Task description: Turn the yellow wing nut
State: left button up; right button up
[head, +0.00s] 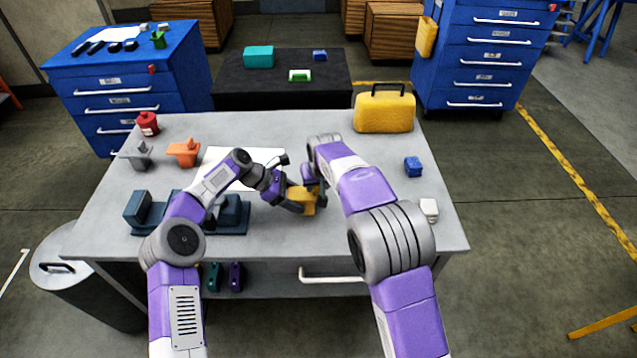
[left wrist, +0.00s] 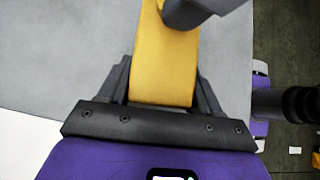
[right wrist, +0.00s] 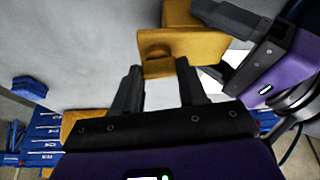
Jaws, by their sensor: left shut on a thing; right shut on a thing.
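The yellow wing nut (head: 303,197) is over the middle of the grey table, between my two grippers. Whether it touches the table is hidden. My left gripper (head: 291,203) is shut on it from the left; in the left wrist view a broad yellow part (left wrist: 163,70) fills the space between the fingers. My right gripper (head: 318,192) is shut on another part of it; in the right wrist view a yellow part (right wrist: 168,48) sits at the fingertips. A dark finger of my right gripper shows at the top of the left wrist view.
A dark jig (head: 228,212) lies to the left, partly behind my left arm. An orange winged piece (head: 184,150), a grey one (head: 138,154) and a red object (head: 148,123) stand at back left. A yellow case (head: 384,112) and a blue block (head: 413,167) are on the right.

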jog(key=shift+m+h, duration=0.4)
jog(key=shift+m, duration=0.6)
jog(key=o, duration=1.1)
jog(key=v, duration=1.2)
jog(key=shift+s, duration=0.1)
pick_arm(q)
jog(key=shift+f+p, duration=0.15)
jog(key=shift+p, duration=0.2)
pick_arm(e)
jog(key=shift+r, duration=0.35)
